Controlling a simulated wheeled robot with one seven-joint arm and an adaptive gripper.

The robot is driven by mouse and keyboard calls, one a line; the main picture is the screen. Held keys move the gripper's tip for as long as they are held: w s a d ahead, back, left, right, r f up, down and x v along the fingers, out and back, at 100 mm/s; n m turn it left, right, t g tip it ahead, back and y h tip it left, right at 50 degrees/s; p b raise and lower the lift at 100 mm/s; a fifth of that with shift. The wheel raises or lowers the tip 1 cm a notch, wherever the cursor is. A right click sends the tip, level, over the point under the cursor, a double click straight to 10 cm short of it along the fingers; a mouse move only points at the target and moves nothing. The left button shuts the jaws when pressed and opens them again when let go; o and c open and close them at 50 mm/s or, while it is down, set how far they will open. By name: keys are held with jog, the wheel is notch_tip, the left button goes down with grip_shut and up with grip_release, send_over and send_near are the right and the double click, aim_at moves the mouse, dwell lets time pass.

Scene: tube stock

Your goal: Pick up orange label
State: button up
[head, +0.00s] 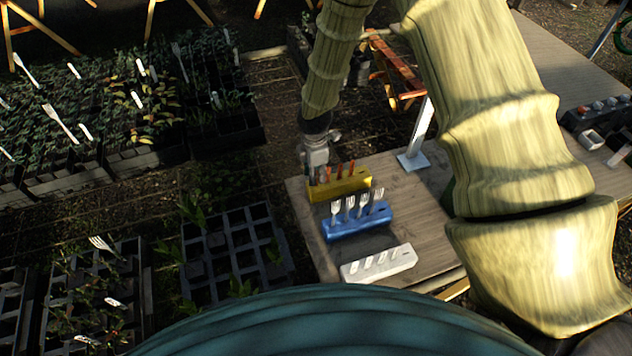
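A yellow block (345,187) sits near the back left edge of the wooden table. Several upright orange labels (339,171) stand in a row along it. My gripper (317,168) is at the left end of this row, pointing down, and it overlaps the leftmost labels in the picture. Its fingers are small and dark here. I cannot tell whether they are open or shut, or whether they touch a label.
A blue block (357,224) with several white fork-like labels and a white block (378,264) stand in front on the table (432,232). A white upright post (420,128) on a plate stands right of the yellow block. Plant trays (230,247) lie left, below the table.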

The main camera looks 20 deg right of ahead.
grip_shut()
jog(key=shift+r, duration=0.1)
